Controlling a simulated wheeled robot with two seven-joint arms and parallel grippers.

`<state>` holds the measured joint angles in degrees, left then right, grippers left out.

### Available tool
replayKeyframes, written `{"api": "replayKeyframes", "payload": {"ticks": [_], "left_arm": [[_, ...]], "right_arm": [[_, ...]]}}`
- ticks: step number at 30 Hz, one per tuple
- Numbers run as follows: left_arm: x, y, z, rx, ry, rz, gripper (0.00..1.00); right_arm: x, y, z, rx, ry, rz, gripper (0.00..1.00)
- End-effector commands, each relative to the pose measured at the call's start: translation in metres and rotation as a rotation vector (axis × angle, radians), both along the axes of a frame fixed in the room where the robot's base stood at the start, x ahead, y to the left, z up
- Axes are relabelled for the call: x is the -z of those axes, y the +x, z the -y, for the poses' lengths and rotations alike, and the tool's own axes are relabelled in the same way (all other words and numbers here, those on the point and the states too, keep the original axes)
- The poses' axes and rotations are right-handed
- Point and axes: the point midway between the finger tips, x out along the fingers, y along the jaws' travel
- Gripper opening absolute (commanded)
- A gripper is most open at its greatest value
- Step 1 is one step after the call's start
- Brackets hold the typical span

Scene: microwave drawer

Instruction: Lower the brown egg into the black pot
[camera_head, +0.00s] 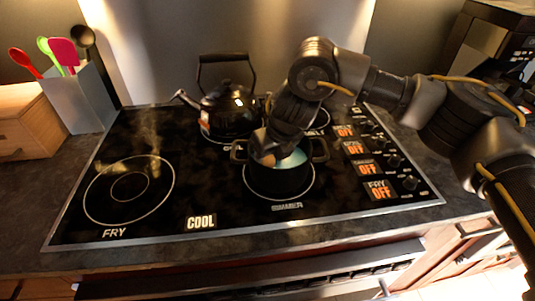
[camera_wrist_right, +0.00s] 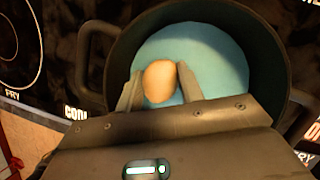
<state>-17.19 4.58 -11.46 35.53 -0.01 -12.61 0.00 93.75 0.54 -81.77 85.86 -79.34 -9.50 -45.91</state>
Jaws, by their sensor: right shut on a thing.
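The black pot (camera_head: 279,182) stands on the front right burner of the stove, with light blue water inside. It also shows in the right wrist view (camera_wrist_right: 257,30), where the water (camera_wrist_right: 205,45) fills its inside. My right gripper (camera_head: 263,153) reaches down over the pot from the upper right. In the right wrist view my right gripper (camera_wrist_right: 161,88) is shut on the brown egg (camera_wrist_right: 159,81), one finger on each side. The egg appears over the water; whether it touches the water cannot be told. In the head view the egg is mostly hidden by the gripper. My left gripper is not in view.
A black kettle (camera_head: 231,112) stands on the burner behind the pot. The front left burner (camera_head: 129,187) is empty, with some vapour above it. Control knobs (camera_head: 394,161) line the stove's right side. A grey utensil holder (camera_head: 81,100) stands at the left.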

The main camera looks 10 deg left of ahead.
Motion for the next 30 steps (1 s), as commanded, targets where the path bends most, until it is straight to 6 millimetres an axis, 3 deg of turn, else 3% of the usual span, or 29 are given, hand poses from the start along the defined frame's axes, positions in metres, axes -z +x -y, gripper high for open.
{"api": "replayKeyframes", "payload": {"ticks": [3,4,10,24,30], "left_arm": [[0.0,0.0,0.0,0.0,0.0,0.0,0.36],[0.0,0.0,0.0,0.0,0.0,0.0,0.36],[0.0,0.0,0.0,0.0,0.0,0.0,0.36],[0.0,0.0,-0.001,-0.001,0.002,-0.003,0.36],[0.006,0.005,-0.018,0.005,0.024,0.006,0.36]], "right_arm": [[0.0,0.0,0.0,0.0,0.0,0.0,0.3],[0.0,0.0,0.0,0.0,0.0,0.0,0.39],[-0.001,0.0,-0.001,0.0,0.001,0.0,0.63],[-0.001,0.0,-0.001,-0.002,0.002,0.0,0.63],[-0.037,-0.008,0.012,-0.001,0.002,0.005,0.63]]}}
